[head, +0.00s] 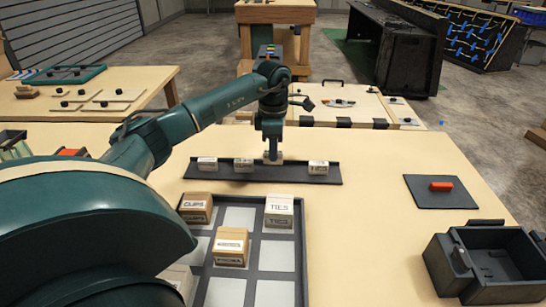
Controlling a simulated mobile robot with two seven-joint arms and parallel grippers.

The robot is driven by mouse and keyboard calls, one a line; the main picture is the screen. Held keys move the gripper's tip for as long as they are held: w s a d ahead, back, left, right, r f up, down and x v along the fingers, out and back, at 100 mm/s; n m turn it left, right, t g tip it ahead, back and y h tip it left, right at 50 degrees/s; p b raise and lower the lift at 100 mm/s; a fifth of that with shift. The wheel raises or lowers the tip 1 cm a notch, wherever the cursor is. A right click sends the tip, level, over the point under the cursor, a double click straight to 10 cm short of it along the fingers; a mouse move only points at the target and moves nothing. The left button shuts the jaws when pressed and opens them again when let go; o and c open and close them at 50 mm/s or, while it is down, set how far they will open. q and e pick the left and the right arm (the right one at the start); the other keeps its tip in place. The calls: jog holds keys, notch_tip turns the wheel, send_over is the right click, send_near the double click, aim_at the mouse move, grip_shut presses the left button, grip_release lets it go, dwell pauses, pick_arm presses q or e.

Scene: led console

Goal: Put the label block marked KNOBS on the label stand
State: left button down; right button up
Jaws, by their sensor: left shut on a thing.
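The label stand (288,174) is a long dark rail on the table, beyond the grid tray. Small pale label blocks stand on it at the left (207,164), left of the middle (243,165) and at the right (318,167). Their lettering is too small to read. My left gripper (272,152) points down over the stand, between the middle and right blocks. It is shut on a small light block (272,158), which is mostly hidden by the fingers. I cannot read its marking or tell whether it touches the stand. My right gripper is not in view.
A dark tray with pale squares (240,218) holds several wooden boxes, including CLIPS (195,208) and TIES (279,210). A red block (441,186) sits on a dark mat (425,198) at right, with a black bin (487,260) nearer. Table right of the stand is clear.

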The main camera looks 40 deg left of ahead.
aim_at(274, 163)
pick_arm(q)
jog(key=shift+f, duration=1.5)
jog(key=shift+f, duration=0.1)
jog(key=c, duration=1.4)
grip_release()
jog(key=shift+r, duration=0.25)
notch_tip(274, 163, up, 12)
jog(key=shift+f, duration=0.1)
